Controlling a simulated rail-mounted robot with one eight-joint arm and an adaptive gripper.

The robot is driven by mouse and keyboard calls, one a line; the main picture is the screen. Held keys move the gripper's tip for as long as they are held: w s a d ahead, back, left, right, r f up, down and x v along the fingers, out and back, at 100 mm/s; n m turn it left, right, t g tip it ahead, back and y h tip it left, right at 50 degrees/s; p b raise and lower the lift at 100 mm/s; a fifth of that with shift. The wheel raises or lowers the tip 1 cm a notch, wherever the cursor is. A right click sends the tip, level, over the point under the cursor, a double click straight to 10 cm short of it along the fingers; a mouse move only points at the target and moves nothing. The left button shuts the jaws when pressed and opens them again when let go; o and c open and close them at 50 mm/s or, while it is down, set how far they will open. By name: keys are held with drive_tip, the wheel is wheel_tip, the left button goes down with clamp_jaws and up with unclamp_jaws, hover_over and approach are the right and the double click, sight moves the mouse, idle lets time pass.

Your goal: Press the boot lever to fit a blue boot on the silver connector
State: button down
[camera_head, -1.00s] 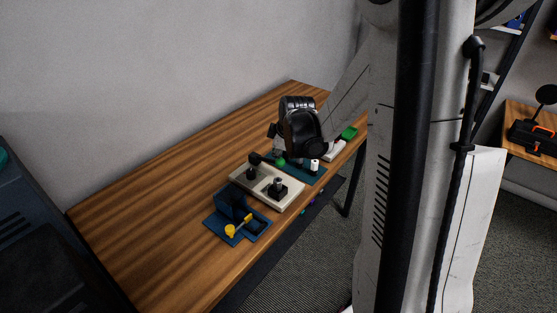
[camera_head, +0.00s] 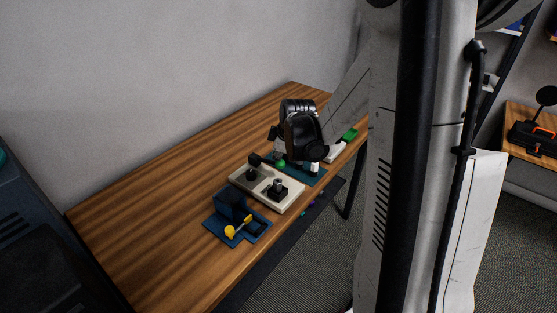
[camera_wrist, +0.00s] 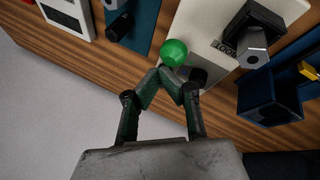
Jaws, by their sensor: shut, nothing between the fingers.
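My gripper (camera_wrist: 170,76) is shut and empty, with its fingertips just below a round green knob (camera_wrist: 174,52) in the wrist view. I cannot tell whether they touch. In the head view, the green knob (camera_head: 281,163) is just below my gripper (camera_head: 278,154). The knob is by the edge of a beige plate (camera_wrist: 198,25), close to a black cylinder (camera_wrist: 198,76). A grey-silver, faceted connector (camera_wrist: 253,47) sits in a black holder on this plate. I cannot clearly make out a blue boot. Fingertip detail is too small in the head view.
A blue fixture (camera_head: 216,229) with a yellow lever (camera_head: 232,231) stands at the near end of the beige plate. The wooden table (camera_head: 130,220) is clear on the left.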

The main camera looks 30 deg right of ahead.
sight(280, 161)
drive_tip(key=shift+s+d+f+b, duration=0.1)
drive_tip(key=shift+s+f+b, duration=0.15)
drive_tip(key=shift+f+b, duration=0.5)
drive_tip(key=shift+s+d+f+b, duration=0.1)
drive_tip(key=shift+s+f+b, duration=0.1)
drive_tip(key=shift+f+b, duration=0.5)
idle(1.6)
drive_tip(key=shift+r, duration=0.1)
idle(0.5)
drive_tip(key=shift+w+a+r+p, duration=0.1)
drive_tip(key=shift+w+r+p, duration=0.1)
drive_tip(key=shift+r+p, duration=0.4)
drive_tip(key=shift+w+a+r+p, duration=0.1)
drive_tip(key=shift+w+r+p, duration=0.15)
drive_tip(key=shift+r, duration=0.5)
drive_tip(key=shift+w+a+r+p, duration=0.1)
drive_tip(key=shift+w+r+p, duration=0.1)
drive_tip(key=shift+r+p, duration=0.4)
drive_tip(key=shift+r, duration=0.1)
drive_tip(key=shift+w+a+r+p, duration=0.1)
drive_tip(key=shift+w+r+p, duration=0.25)
drive_tip(key=shift+r, duration=0.45)
drive_tip(key=shift+w+a+r+p, duration=0.1)
drive_tip(key=shift+r+p, duration=0.35)
drive_tip(key=shift+r, duration=0.3)
drive_tip(key=shift+w+a+r+p, duration=0.1)
drive_tip(key=shift+w+r+p, duration=0.25)
drive_tip(key=shift+r, duration=0.45)
drive_tip(key=shift+s, duration=0.1)
